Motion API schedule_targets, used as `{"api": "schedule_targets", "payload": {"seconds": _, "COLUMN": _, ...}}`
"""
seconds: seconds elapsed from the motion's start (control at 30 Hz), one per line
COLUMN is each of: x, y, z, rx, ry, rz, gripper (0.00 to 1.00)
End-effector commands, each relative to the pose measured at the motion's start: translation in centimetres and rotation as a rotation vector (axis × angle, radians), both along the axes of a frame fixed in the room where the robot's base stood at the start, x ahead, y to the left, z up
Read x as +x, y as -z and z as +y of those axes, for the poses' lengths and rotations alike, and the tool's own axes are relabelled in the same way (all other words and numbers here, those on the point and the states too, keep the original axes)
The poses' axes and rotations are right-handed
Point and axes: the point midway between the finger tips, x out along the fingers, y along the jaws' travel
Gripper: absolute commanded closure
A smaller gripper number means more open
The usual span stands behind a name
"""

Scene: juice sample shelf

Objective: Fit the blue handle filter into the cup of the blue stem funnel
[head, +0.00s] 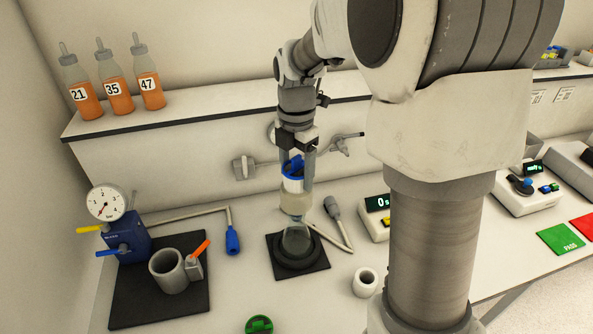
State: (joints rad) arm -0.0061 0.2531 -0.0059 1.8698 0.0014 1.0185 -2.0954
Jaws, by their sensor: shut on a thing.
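My gripper (296,175) points straight down and is shut on the blue handle filter (293,164), with a finger on either side. The filter's blue handle shows between the fingers, above a pale body. Directly below is the translucent cup of the blue stem funnel (295,203), with a bit of blue at its stem. The funnel stands upright in a clear flask (296,241) on a black square base (318,266). The filter is in line with the cup; I cannot tell whether it is inside the cup or just above it.
A gauge with a blue pump (126,238) and a grey cup (168,271) stand on a black mat at left. A white ring (366,282) and green part (260,325) are in front.

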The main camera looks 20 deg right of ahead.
Motion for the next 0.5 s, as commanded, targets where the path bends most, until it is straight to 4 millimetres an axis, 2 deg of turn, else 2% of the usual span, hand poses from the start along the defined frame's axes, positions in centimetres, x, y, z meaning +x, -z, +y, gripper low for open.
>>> {"api": "schedule_targets", "payload": {"seconds": 0.5, "x": -0.02, "y": 0.32, "z": -0.04, "rx": 0.0, "ry": 0.001, "rz": 0.0, "gripper": 0.79}}
